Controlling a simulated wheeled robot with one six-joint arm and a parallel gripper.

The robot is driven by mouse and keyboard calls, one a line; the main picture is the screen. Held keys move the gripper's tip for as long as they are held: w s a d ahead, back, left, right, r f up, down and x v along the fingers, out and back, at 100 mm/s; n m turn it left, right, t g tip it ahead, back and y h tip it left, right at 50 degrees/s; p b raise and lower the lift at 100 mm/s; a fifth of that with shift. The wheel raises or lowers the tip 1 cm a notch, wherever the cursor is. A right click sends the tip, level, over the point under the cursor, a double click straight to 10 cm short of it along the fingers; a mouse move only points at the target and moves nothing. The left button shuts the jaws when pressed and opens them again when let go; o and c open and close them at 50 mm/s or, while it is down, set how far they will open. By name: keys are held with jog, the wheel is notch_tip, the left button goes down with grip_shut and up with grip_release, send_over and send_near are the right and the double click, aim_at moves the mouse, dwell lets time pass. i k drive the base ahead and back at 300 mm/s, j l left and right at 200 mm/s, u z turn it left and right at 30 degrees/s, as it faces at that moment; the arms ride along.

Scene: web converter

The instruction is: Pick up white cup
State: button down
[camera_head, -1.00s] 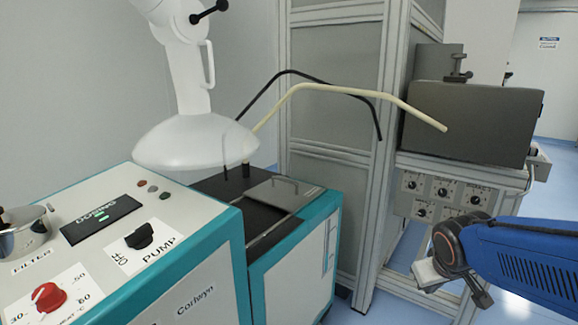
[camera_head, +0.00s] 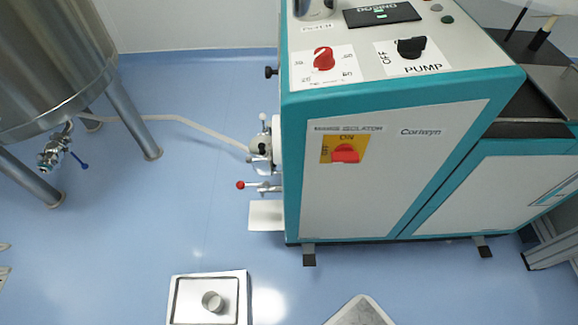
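A small pale grey-white cup (camera_head: 212,301) stands on a square steel tray or scale-like platform (camera_head: 184,312) at the bottom of the head view. It is the only cup I can make out. Its full height and base are hard to judge from above. My gripper is not in view, so its position relative to the cup cannot be seen.
A white and teal machine (camera_head: 372,200) with knobs stands right of centre. A steel tank (camera_head: 50,70) on legs is at the left, with a hose (camera_head: 190,122) running to the machine. A pale metal surface (camera_head: 360,314) shows at the bottom. Blue floor is open between.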

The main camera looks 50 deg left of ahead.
aim_at(211, 301)
jog(key=l+u, duration=0.15)
jog(key=u, duration=0.3)
jog(key=l+u, duration=0.15)
jog(key=u, duration=0.35)
jog(key=l+u, duration=0.15)
jog(key=u, duration=0.3)
jog(key=l+u, duration=0.1)
jog(key=u, duration=0.35)
jog(key=j+u, duration=0.3)
jog(key=u, duration=0.15)
jog(key=j+u, duration=0.3)
jog(key=u, duration=0.2)
jog(key=k+j, duration=0.3)
jog(key=j, duration=0.15)
jog(key=k+j+u, duration=0.15)
jog(key=k+j, duration=0.2)
jog(key=j, duration=0.1)
